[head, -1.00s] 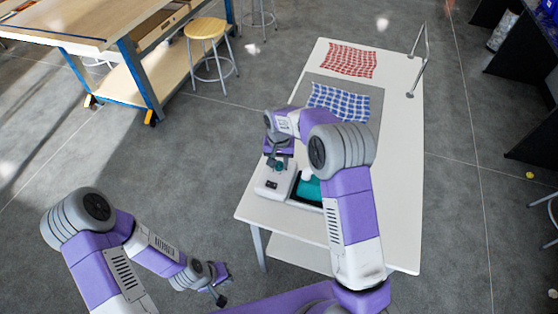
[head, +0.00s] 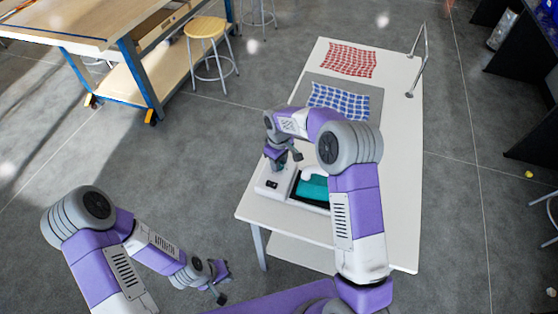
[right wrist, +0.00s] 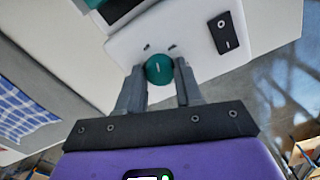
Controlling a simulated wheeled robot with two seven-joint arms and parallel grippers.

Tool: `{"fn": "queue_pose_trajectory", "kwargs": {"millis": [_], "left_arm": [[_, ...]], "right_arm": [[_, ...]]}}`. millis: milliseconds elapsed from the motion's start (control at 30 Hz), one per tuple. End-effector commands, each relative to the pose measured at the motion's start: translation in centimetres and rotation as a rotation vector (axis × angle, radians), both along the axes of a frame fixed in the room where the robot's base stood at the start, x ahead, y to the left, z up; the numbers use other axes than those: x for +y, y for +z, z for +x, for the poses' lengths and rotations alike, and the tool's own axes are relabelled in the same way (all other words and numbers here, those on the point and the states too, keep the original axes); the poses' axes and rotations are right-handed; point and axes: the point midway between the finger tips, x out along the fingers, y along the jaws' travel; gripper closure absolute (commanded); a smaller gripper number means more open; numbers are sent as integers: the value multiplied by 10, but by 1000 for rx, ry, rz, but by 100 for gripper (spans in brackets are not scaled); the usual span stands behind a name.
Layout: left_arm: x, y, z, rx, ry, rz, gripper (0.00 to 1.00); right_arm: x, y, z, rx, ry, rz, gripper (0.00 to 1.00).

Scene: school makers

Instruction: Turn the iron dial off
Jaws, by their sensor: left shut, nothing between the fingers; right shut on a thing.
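The iron station (head: 273,187) is a white unit with a teal and black part at its right, on the white table. In the right wrist view, a round teal dial (right wrist: 159,69) with a short pale mark sits on the white unit. My right gripper (right wrist: 160,78) is shut on the dial, one finger on each side. In the head view, my right gripper (head: 277,165) is over the unit and hides the dial. My left gripper (head: 222,286) is shut and empty, low over the floor at the left, away from the table.
A black switch panel (right wrist: 223,33) is on the white unit beside the dial. A blue checked cloth (head: 340,100) lies on a grey mat, and a red checked cloth (head: 349,60) lies behind it. A metal rail (head: 423,60) stands at the table's right edge.

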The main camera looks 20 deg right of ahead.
Motion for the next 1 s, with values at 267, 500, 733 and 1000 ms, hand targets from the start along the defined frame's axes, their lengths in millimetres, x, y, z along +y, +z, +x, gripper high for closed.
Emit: {"fn": "queue_pose_trajectory", "kwargs": {"millis": [267, 500, 733, 1000], "left_arm": [[0, 3, 0, 0, 0, 0, 100], [0, 4, 0, 0, 0, 0, 100], [0, 5, 0, 0, 0, 0, 100], [0, 5, 0, 0, 0, 0, 100]], "right_arm": [[0, 1, 1, -2, 209, 0, 95], [0, 1, 1, -3, 323, 0, 95], [0, 1, 1, -3, 371, 0, 95], [0, 1, 1, -3, 379, 0, 95]]}}
